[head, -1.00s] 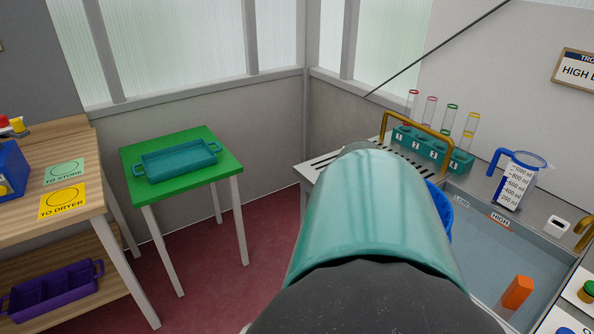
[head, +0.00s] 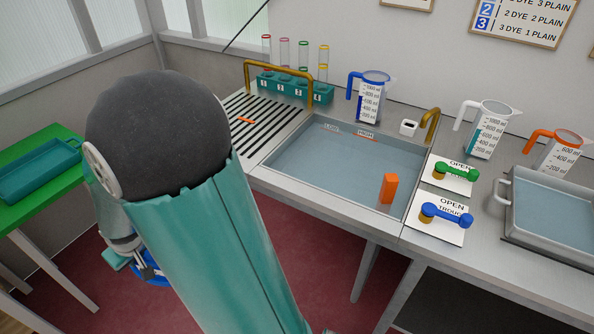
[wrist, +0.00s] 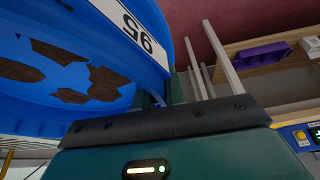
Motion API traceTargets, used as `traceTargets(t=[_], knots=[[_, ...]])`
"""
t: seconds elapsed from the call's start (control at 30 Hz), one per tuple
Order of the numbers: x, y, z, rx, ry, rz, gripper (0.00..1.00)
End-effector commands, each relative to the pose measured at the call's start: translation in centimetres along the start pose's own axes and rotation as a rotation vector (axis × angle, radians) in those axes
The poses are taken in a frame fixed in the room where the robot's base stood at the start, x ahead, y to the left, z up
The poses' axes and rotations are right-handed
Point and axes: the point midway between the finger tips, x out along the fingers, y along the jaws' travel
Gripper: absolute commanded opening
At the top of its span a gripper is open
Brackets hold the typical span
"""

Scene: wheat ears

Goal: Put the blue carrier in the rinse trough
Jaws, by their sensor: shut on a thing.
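The blue carrier (wrist: 60,100) fills the left of the wrist view. It is a round-walled blue vessel with a white number label and several brown, ragged patches inside. My gripper (wrist: 163,90) is shut on its wall. In the head view my arm hides most of the carrier; a blue bit (head: 152,276) shows low at the left by my gripper (head: 146,262), in front of the counter. The rinse trough (head: 320,170) is a wide basin of water sunk in the grey counter, right of my arm, with LOW and HIGH marks at its back. The carrier is outside it.
An orange block (head: 388,189) stands in the trough's right part. A rack of tubes (head: 290,88) and a brass rail are behind the slotted drainboard (head: 262,118). A blue-handled jug (head: 371,98) stands behind the trough. Levers (head: 446,214) are to its right. A green table (head: 45,190) is left.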

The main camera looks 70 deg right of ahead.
Motion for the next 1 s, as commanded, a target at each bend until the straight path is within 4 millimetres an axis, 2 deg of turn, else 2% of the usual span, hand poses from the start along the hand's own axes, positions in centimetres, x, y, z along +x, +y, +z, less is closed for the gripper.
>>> traceTargets(t=[0.03,0.2,0.4,0.57,0.7,1.0], knots=[[1.4,-1.8,-0.2,-0.028,-0.002,-0.015,0.0],[5.4,-6.1,-0.9,-0.081,-0.001,-0.045,0.0],[9.3,-10.3,-1.1,-0.14,-0.002,-0.065,0.0],[12.0,-12.9,-1.4,-0.181,-0.002,-0.073,0.0],[12.8,-13.5,-1.6,-0.189,0.0,-0.074,0.0],[12.7,-13.5,-1.7,-0.189,0.003,-0.074,0.0]])
